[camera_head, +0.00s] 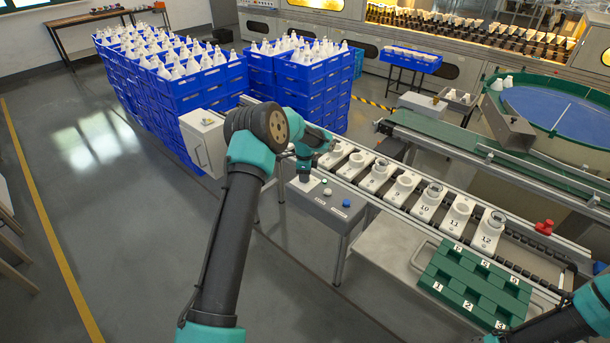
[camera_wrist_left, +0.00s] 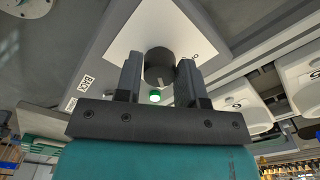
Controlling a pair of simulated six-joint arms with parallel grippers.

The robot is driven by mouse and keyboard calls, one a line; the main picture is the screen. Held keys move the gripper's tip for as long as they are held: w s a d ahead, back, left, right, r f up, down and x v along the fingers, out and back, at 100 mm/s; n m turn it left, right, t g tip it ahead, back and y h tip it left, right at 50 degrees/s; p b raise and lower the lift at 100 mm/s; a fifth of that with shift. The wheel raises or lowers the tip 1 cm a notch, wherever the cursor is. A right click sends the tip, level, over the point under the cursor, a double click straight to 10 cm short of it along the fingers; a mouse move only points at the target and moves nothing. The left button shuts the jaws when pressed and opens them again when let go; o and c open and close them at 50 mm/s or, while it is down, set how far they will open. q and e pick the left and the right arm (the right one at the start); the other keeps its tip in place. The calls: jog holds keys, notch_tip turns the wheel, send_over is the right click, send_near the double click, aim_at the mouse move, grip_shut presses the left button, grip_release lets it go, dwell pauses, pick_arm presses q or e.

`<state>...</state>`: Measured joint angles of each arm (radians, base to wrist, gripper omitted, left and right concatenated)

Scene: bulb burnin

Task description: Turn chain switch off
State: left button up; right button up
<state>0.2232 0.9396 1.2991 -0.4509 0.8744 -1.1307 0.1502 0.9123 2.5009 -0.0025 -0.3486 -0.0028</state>
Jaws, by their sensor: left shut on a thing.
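The chain switch is a round black knob (camera_wrist_left: 160,62) on a white plate (camera_wrist_left: 117,48), seen in the left wrist view. My left gripper (camera_wrist_left: 159,76) has one finger on each side of the knob and is shut on it. A pale pointer mark shows on the knob's near side. A lit green lamp (camera_wrist_left: 155,97) sits beside the knob. In the head view my left gripper (camera_head: 304,172) reaches down to the left end of the grey control box (camera_head: 328,212), and hides the knob there. My right gripper is out of view; only part of that arm shows at lower right.
A green numbered tray (camera_head: 474,285) lies at right. Blue crates (camera_head: 210,90) of bulbs stand behind my left arm.

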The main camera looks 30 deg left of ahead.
pick_arm(q)
jog(key=n, duration=1.3)
jog(key=shift+s+d+n, duration=0.1)
jog(key=shift+n, duration=0.3)
dwell(0.5)
jog(key=o, duration=0.9)
notch_tip(320, 180, up, 18)
jog(key=shift+f, duration=0.25)
jog(key=shift+f, duration=0.1)
